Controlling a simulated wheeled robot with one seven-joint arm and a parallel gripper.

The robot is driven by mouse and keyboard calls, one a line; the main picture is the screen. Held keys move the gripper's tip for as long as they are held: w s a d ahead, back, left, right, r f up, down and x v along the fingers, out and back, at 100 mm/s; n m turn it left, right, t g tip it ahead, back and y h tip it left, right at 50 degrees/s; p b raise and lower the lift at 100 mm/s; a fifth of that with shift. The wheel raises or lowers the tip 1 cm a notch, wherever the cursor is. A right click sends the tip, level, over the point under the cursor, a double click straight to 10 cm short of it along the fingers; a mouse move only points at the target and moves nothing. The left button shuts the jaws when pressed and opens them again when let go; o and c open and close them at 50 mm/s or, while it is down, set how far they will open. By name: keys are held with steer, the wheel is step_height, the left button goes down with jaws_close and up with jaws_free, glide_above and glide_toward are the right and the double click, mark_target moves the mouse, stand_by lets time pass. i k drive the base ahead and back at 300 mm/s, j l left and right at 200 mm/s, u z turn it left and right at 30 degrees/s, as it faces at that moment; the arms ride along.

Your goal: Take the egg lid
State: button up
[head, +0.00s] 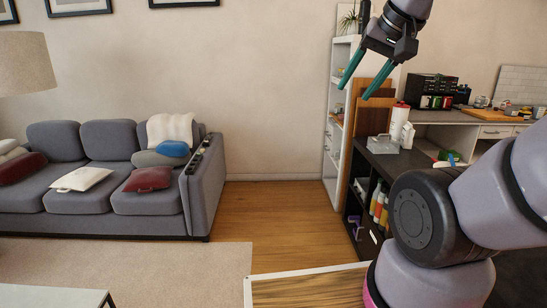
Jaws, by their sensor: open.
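My gripper (353,92) is open and empty. It hangs in the air at the upper right of the head view, with its two green fingers pointing down and left, apart from each other. I cannot make out an egg lid for certain. A small pale, see-through box-like item (383,145) sits on the dark shelf unit (408,165) below and right of the gripper; I cannot tell what it is. My gripper does not appear to touch anything.
Wooden boards (372,117) and a white bottle-like item (400,122) stand near the dark unit. A tall white shelf (329,165) is against the wall. A grey sofa (110,203) is at left. A wood-topped table (305,290) is in front. The wooden floor (270,215) between is clear.

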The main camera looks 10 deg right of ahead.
mark_target(384, 142)
steer(key=i+z, duration=0.2)
steer(key=i, duration=0.35)
steer(key=i+j+z, duration=0.2)
steer(key=i, duration=0.3)
steer(key=i+j+z, duration=0.2)
steer(key=i, duration=0.35)
steer(key=i+j+z, duration=0.15)
steer(key=i+z, duration=0.25)
steer(key=i+j+z, duration=0.2)
steer(key=z, duration=0.25)
steer(key=i+j+z, duration=0.5)
steer(key=j+z, duration=0.3)
steer(key=i+j+z, duration=0.15)
steer(key=j+z, duration=0.15)
steer(key=j, duration=0.15)
steer(key=i, duration=0.05)
